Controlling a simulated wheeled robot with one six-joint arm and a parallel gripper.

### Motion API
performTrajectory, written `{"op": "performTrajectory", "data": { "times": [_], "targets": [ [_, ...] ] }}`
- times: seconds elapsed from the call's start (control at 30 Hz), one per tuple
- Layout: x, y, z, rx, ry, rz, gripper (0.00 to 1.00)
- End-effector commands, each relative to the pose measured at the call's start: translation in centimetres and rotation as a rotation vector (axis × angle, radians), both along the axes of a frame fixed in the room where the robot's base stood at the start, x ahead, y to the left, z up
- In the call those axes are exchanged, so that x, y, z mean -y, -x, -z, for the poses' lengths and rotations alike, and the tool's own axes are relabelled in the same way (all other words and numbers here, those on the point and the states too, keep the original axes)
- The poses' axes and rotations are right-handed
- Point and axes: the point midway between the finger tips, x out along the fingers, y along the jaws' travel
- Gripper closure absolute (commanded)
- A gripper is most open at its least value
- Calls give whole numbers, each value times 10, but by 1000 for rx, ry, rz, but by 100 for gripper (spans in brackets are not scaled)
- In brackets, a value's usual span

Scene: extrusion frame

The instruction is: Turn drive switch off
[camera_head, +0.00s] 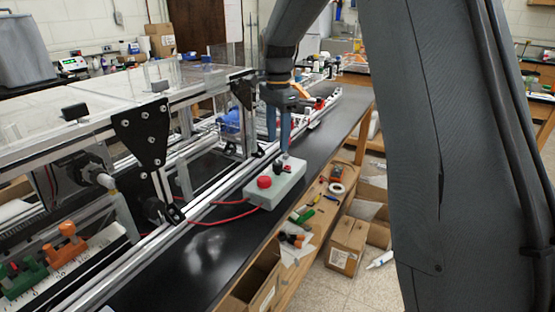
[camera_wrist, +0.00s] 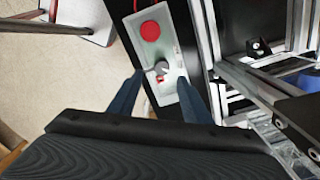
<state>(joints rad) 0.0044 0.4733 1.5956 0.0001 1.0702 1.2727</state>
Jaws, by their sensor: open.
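A light grey control box (camera_head: 262,196) sits on the black bench beside the aluminium rail; it also shows in the wrist view (camera_wrist: 157,50). It carries a round red button (camera_head: 264,182), also in the wrist view (camera_wrist: 150,31). A small grey switch knob (camera_wrist: 161,67) with a red mark by it is on the same face, at the end nearer my gripper. My gripper (camera_head: 278,147) points down over that end of the box. In the wrist view my gripper (camera_wrist: 160,77) is open, with its blue fingers on either side of the knob. I cannot tell whether they touch it.
The extrusion frame (camera_head: 143,130) with clear panels stands left of the box. A red cable (camera_head: 222,219) runs from the box toward the rail. Tools and tape (camera_head: 336,188) lie on a lower shelf to the right. Cardboard boxes (camera_head: 347,240) stand on the floor. The front bench surface is clear.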

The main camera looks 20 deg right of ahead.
Motion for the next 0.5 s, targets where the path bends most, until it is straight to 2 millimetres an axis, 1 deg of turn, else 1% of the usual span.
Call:
{"op": "performTrajectory", "data": {
  "times": [0.07,0.17,0.5],
  "targets": [
    [0,-4,0,-3,0,25,56],
    [0,-5,6,-6,1,35,56],
    [0,-3,56,-7,0,33,56]
  ]
}}
